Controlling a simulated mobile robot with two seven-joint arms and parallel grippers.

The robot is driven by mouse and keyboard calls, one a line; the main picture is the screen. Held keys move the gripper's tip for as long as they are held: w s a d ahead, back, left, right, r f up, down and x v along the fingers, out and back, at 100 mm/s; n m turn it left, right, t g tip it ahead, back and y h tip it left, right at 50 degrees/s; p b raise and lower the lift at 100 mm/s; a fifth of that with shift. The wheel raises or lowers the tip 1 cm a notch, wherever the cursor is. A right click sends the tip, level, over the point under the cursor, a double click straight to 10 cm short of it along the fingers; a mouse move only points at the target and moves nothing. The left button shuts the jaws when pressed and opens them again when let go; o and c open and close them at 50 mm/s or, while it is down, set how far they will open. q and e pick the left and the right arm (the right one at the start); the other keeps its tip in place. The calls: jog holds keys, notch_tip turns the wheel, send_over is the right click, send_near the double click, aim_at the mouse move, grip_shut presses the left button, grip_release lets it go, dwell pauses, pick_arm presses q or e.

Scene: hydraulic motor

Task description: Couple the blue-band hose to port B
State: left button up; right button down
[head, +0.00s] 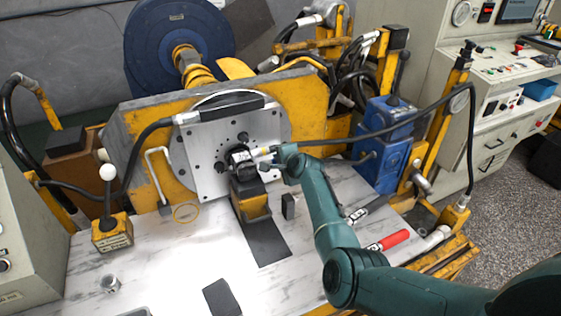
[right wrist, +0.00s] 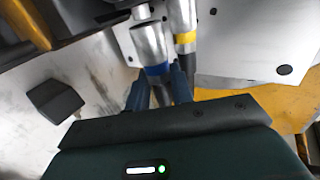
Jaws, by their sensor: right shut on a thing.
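My right gripper (head: 279,158) is at the motor's right side in the head view. In the right wrist view its blue fingers (right wrist: 160,88) are shut on the blue-band hose (right wrist: 147,42), just behind the silver coupling with its blue band. The coupling points at a short pale metal stub (right wrist: 141,12) on the dark motor (right wrist: 85,14). I cannot tell whether coupling and stub touch, and no port letter is readable. The yellow-band hose (right wrist: 184,38) runs close beside it; its yellow band also shows in the head view (head: 264,151). My left gripper is out of view.
The motor (head: 243,160) sits on a yellow-and-black stand (head: 251,200) before the pale mounting plate (head: 208,165). A small black block (head: 288,206) and a red-handled tool (head: 390,241) lie on the bench. The front bench (head: 180,265) has clear room.

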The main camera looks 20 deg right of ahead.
jog(key=shift+a, duration=0.6)
jog(key=c, duration=1.1)
grip_release()
jog(key=shift+c, duration=0.2)
jog(key=shift+s+p, duration=0.1)
jog(key=shift+p, duration=0.2)
jog(key=shift+s+r+p, duration=0.25)
jog(key=shift+r+p, duration=0.05)
jog(key=shift+p, duration=0.4)
jog(key=p+v, duration=0.1)
jog(key=p, duration=0.1)
jog(key=shift+s+r+p, duration=0.25)
jog(key=shift+s+p, duration=0.05)
jog(key=shift+s, duration=0.35)
jog(key=shift+s+d+r, duration=0.1)
jog(key=shift+s+r, duration=0.3)
jog(key=shift+s, duration=0.15)
jog(key=shift+v, duration=1.25)
